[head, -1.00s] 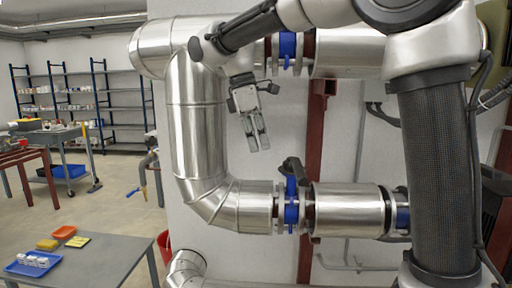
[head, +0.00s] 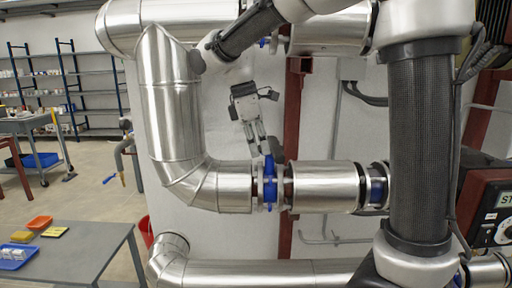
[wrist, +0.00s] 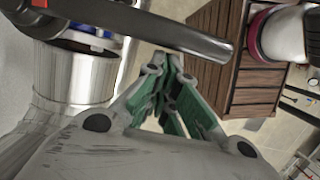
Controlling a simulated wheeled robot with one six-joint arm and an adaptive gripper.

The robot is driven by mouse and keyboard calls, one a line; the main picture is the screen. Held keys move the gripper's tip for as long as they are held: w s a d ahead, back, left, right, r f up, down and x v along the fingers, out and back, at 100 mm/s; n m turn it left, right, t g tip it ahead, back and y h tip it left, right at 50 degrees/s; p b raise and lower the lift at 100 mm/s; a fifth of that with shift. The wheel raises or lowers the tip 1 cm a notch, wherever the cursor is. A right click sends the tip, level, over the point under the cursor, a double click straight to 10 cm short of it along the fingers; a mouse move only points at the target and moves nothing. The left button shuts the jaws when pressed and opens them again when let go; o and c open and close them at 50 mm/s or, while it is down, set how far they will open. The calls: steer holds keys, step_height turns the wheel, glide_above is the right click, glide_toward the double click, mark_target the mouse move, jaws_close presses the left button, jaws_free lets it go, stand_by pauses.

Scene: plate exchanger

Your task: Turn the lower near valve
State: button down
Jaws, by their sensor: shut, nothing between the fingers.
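The lower near valve (head: 268,184) is blue and sits between flanges in the lower silver pipe, in the middle of the head view. Its blue body also shows in the wrist view (wrist: 92,30), at top left. Its dark lever (wrist: 150,28) crosses the top of the wrist view, just beyond my fingers. In the head view the lever is partly hidden behind my fingers. My gripper (head: 258,148) points down just above the valve. Its green-padded fingers (wrist: 172,70) are together with nothing between them. I cannot tell whether they touch the lever.
An upper silver pipe (head: 330,30) runs above, and another pipe (head: 310,272) runs below. A vertical red-brown post (head: 292,110) stands behind the valve. A grey table (head: 85,250) with a blue tray (head: 14,257) is at lower left. A control box (head: 488,215) is at right.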

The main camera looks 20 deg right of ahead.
steer(key=s+d+n+t, duration=0.2)
steer(key=d+n, duration=0.4)
steer(key=d, duration=0.8)
steer(key=w+d+n, duration=0.4)
steer(key=w+d, duration=0.2)
steer(key=d, duration=0.3)
steer(key=shift+w+d+t, duration=0.2)
steer(key=shift+d+t, duration=0.1)
steer(key=shift+d, duration=0.05)
stand_by(0.5)
